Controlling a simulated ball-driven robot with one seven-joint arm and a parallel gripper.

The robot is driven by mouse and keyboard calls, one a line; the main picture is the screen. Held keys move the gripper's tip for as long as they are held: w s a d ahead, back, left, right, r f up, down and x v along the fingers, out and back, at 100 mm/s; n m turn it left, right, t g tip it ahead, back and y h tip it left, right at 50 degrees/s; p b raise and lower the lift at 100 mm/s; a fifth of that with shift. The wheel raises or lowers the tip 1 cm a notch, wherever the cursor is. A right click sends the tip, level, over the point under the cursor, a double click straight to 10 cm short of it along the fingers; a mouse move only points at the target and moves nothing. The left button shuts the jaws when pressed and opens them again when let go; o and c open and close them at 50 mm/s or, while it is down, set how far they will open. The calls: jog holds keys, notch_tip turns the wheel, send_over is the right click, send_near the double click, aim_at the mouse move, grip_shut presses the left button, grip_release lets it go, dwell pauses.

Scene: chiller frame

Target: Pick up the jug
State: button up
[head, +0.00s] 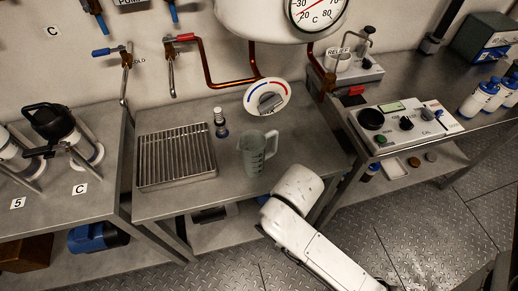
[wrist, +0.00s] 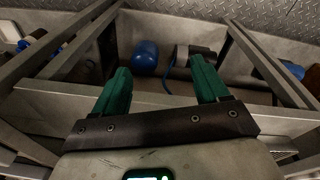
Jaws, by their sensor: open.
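The jug (head: 254,155) is a translucent grey-green measuring jug with dark marks and a handle on its right. It stands upright on the middle steel table (head: 185,212) in the head view, near the front right. The jug does not show in the wrist view. My gripper (wrist: 159,64) shows in the wrist view with its two green fingers wide apart and nothing between them. It faces the frame and lower shelf of a bench. In the head view my white arm reaches up to just below and right of the jug; the gripper itself is hidden there.
A ribbed metal rack (head: 176,157) lies left of the jug. A control box (head: 405,122) sits on the right bench. A blue object (wrist: 145,54) lies on the lower shelf.

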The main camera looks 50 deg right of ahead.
jog(key=o, duration=0.5)
jog(key=w+a+r+m+h+p, duration=0.1)
jog(key=w+r+m, duration=0.2)
jog(key=w, duration=0.1)
jog(key=w+a+r+m+h+p, duration=0.1)
jog(key=w+r+m+p, duration=0.1)
jog(key=w+r+m, duration=0.1)
jog(key=w+a+r+m+h+p, duration=0.1)
jog(key=w+a+r+m, duration=0.1)
jog(key=w+r+m, duration=0.2)
jog(key=shift+w+t, duration=0.35)
jog(key=shift+t, duration=0.05)
jog(key=shift+c, duration=0.2)
jog(key=w+d, duration=0.1)
jog(key=d, duration=0.1)
jog(key=w+d+p, duration=0.1)
jog(key=d, duration=0.1)
jog(key=w+d, duration=0.1)
jog(key=d, duration=0.2)
jog(key=shift+w, duration=0.15)
jog(key=p, duration=0.1)
send_over(253, 146)
jog(key=s+a, duration=0.2)
jog(key=a, duration=0.1)
jog(key=shift+x, duration=0.8)
jog(key=shift+d+f, duration=0.15)
jog(key=shift+f, duration=0.45)
